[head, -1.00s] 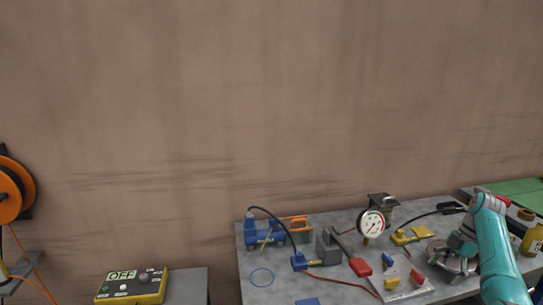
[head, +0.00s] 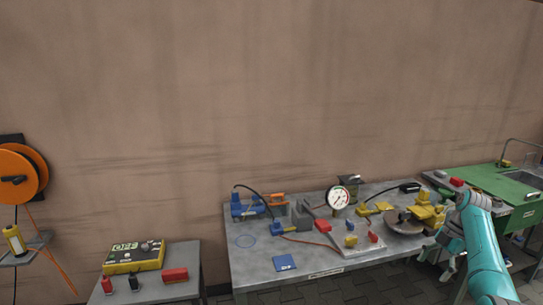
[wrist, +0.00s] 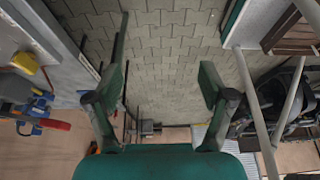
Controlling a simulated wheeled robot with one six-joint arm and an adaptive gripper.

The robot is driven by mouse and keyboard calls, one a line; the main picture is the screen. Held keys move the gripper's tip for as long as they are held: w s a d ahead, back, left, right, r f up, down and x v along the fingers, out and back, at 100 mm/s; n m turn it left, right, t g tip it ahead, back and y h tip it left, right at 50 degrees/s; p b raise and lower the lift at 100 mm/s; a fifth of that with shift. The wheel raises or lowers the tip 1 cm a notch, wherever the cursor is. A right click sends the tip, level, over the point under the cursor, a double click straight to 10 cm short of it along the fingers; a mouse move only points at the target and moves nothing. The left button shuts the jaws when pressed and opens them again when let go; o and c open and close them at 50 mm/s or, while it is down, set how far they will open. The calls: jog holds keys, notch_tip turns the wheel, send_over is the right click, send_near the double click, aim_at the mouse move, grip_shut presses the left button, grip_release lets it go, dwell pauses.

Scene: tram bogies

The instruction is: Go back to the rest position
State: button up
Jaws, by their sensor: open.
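My gripper (wrist: 165,82) is open and empty in the wrist view, its two dark green fingers spread apart over grey paved floor (wrist: 168,45). In the head view my teal arm is at the lower right, in front of the bench's right end. The gripper is hard to make out there, partly hidden by the arm.
A grey workbench (head: 262,265) holds a pressure gauge (head: 338,197), a blue vise-like tool (head: 248,205), a round disc (head: 394,222) with a yellow part on it, and several small blocks. A yellow box (head: 134,257) marked OFF stands on a side table. A green sink bench (head: 507,184) is at the right.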

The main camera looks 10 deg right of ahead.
jog(key=a+f+m+t+h, duration=0.1)
jog(key=a+f+m, duration=0.1)
jog(key=a+f, duration=0.5)
jog(key=s+a+f+m+t+h, duration=0.1)
jog(key=a+f+m, duration=0.15)
jog(key=f, duration=0.95)
jog(key=a+f+m+t+h, duration=0.1)
jog(key=a+f, duration=0.5)
jog(key=f, duration=0.3)
jog(key=s+a+f+m+t+h, duration=0.25)
jog(key=s+a+f+m, duration=0.25)
jog(key=s+a+f, duration=0.8)
jog(key=s+a+r+m+t, duration=0.2)
jog(key=s+a+r, duration=0.35)
jog(key=s, duration=0.45)
jog(key=s+a+r+m+t, duration=0.2)
jog(key=s+a+r, duration=0.2)
jog(key=s+a, duration=0.4)
jog(key=s+a+r+m+t, duration=0.1)
jog(key=s+r, duration=0.4)
jog(key=r, duration=0.4)
jog(key=s+a+r+m+t, duration=0.1)
jog(key=s+r+t, duration=0.1)
jog(key=s+r, duration=0.3)
jog(key=s+a+r+m+t, duration=0.1)
jog(key=s+r, duration=0.5)
jog(key=r, duration=0.7)
jog(key=shift+a+r+m+t+y, duration=0.25)
jog(key=shift+r+m+t+y, duration=0.15)
jog(key=shift+t, duration=0.25)
